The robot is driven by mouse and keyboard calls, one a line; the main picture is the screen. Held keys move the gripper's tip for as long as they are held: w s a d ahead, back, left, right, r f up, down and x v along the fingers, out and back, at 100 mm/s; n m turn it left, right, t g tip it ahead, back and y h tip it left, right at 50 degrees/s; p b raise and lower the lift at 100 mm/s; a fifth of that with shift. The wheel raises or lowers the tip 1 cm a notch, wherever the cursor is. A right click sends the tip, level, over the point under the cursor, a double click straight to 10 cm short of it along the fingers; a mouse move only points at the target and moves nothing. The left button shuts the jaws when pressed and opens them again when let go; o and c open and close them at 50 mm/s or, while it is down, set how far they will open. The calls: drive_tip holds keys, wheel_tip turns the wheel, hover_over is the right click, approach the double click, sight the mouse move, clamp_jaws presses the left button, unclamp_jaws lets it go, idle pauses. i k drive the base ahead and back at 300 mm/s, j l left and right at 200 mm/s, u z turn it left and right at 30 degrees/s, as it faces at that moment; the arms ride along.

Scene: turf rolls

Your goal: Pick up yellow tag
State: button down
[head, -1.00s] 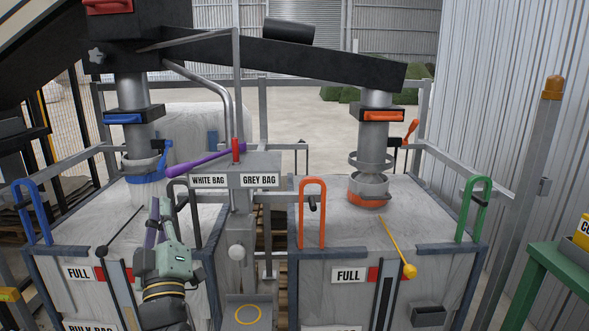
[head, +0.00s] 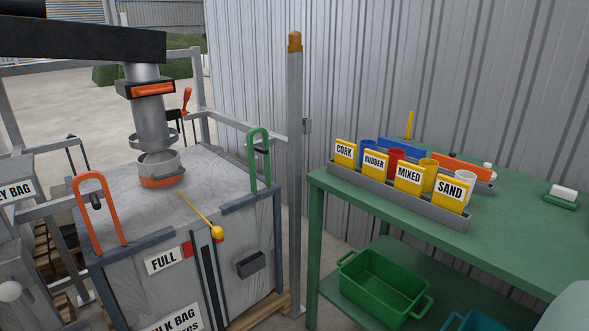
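Several yellow tags stand in a grey rack (head: 400,197) on a green table at the right. They read CORK (head: 345,152), RUBBER (head: 375,164), MIXED (head: 409,178) and SAND (head: 450,192), in a row from left to right. All are upright, with white label faces toward me. The frames do not show which one is meant. My gripper is out of view, so its state is hidden.
The green table (head: 530,235) has bare surface to the right of the rack. Coloured cups, including a red cup (head: 396,158), stand behind the tags. A green bin (head: 385,285) sits below. A grey post (head: 295,170) stands between the table and the bulk bag (head: 140,285).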

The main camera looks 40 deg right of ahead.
sight(374, 164)
drive_tip(key=z, duration=2)
drive_tip(key=u, duration=0.4)
drive_tip(key=j+u, duration=0.1)
drive_tip(key=u, duration=0.25)
drive_tip(key=j+u, duration=0.1)
drive_tip(key=u, duration=0.7)
drive_tip(key=z, duration=1.65)
